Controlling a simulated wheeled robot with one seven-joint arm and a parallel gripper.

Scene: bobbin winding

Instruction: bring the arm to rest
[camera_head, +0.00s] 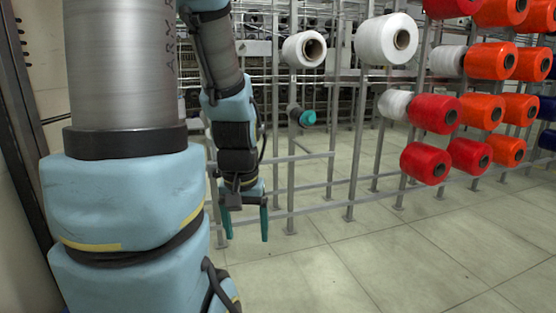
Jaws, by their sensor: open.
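My arm runs down the left side of the head view, with its thick upper link close to the camera and its forearm behind it. My gripper (246,224) hangs at the lower end of the forearm and points down. Its two teal fingers are apart, with nothing between them. It hangs in front of the metal rack (291,190), above the tiled floor in the picture. I cannot tell how far it is from the rack's bars.
White bobbins (386,39) sit on the rack at upper middle; orange (490,60) and red bobbins (426,163) fill its right side. A peg with a teal end (307,118) sticks out at the centre. The tiled floor (400,262) is clear. A wall (25,230) stands at left.

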